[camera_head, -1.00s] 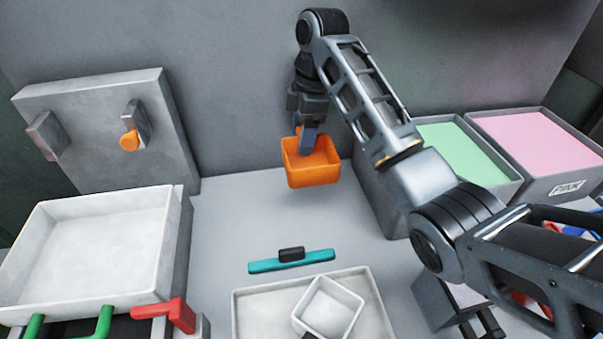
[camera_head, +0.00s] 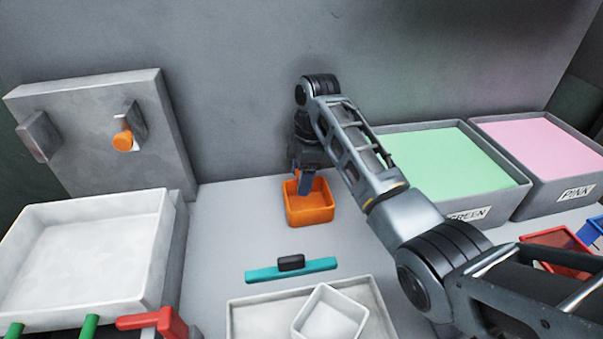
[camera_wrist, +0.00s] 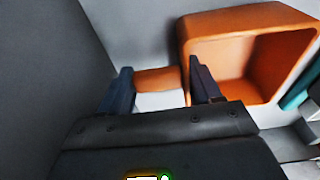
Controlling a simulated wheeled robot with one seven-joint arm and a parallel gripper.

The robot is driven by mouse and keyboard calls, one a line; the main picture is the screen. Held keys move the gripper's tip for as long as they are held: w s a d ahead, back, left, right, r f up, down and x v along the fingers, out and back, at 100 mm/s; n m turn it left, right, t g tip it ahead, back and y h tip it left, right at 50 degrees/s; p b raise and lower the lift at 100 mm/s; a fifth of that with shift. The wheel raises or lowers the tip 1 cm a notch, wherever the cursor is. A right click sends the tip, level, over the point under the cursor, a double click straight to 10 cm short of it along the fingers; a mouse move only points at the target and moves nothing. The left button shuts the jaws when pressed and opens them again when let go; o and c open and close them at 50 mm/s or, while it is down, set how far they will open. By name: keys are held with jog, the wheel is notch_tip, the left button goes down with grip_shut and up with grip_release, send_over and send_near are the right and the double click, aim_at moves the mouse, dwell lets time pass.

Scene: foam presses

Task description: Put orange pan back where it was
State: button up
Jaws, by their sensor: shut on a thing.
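The orange pan (camera_head: 310,214) is a square, open-topped pan at the back of the grey counter, left of the green bin. My gripper (camera_head: 306,183) is at its back side, pointing down, shut on the pan. In the wrist view the pan (camera_wrist: 232,28) is at upper right, its inside empty where visible. There the gripper's fingers (camera_wrist: 162,92) stand either side of a short orange piece, apparently the pan's handle. The pan looks level and low at the counter; I cannot tell whether its base touches.
A teal squeegee-like bar (camera_head: 320,265) lies in front of the pan. A pale tray (camera_head: 255,312) holds a small white pan (camera_head: 345,294). A white basin (camera_head: 165,235) stands left; green (camera_head: 513,188) and pink bins (camera_head: 594,175) stand right. The back wall is close behind my gripper.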

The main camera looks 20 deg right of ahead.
jog(key=shift+f, duration=0.1)
jog(key=o, duration=1.4)
jog(key=shift+s+d+r+p, duration=0.1)
jog(key=shift+d+r+p, duration=0.3)
jog(key=shift+r, duration=1.6)
jog(key=shift+s+d+r+p, duration=0.15)
jog(key=shift+r+p, duration=0.4)
jog(key=shift+r, duration=1.5)
jog(key=shift+d+r+p, duration=0.35)
jog(key=shift+r+p, duration=0.1)
jog(key=shift+r, duration=1.55)
jog(key=shift+s, duration=0.1)
